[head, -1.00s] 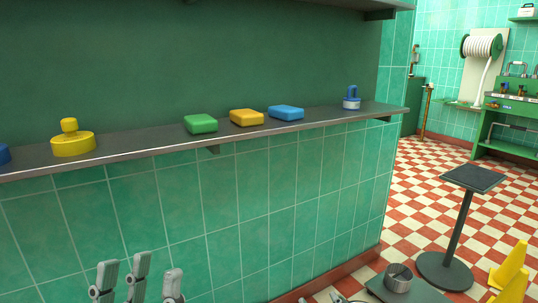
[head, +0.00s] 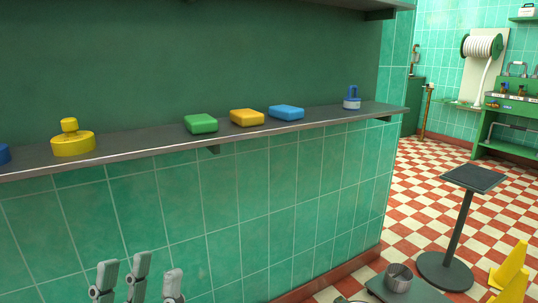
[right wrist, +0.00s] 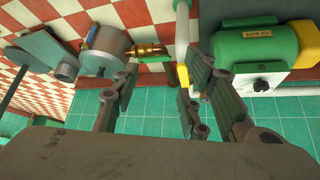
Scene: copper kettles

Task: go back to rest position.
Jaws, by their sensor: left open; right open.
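My left gripper (head: 138,278) shows at the bottom left of the head view. Its grey fingers point up, apart and empty, in front of the green tiled wall below the shelf. My right gripper (right wrist: 168,85) shows in the right wrist view with its dark fingers spread. Nothing is held between them.
The shelf (head: 345,120) holds a yellow stamp-like piece (head: 73,142), a green block (head: 201,123), a yellow block (head: 246,117), a blue block (head: 286,112) and a blue-handled piece (head: 352,100). A pedestal stand (head: 459,225) is right. A green motor (right wrist: 257,45) lies beyond my right fingers.

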